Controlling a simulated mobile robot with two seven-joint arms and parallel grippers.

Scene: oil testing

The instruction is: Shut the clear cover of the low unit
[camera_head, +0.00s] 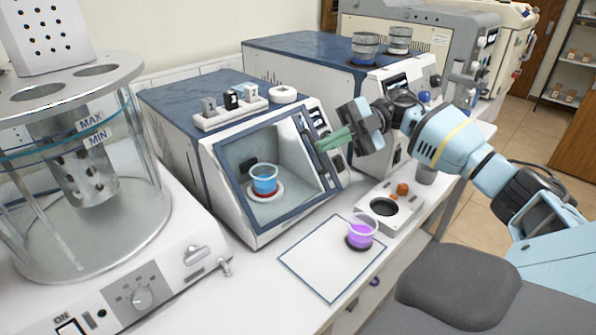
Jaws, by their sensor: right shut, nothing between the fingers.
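The low unit (185,118) is a white box with a blue top, left of centre on the bench. Its sloped front has a blue-framed window area, and a blue cup (264,180) stands on a red-rimmed white base inside. A narrow dark-edged panel (309,147) runs along the right side of the window; I cannot tell whether this is the clear cover seen edge-on. My right gripper (327,143) has green fingers, shut and empty. Its tips are close to that panel at the right of the window; contact is unclear. My left gripper is out of view.
A white mat (315,262) with a purple cup (361,232) lies in front of the unit. A small plate device (398,205) stands right of it. A large glass vessel (85,225) fills the left. A taller unit (300,62) stands behind.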

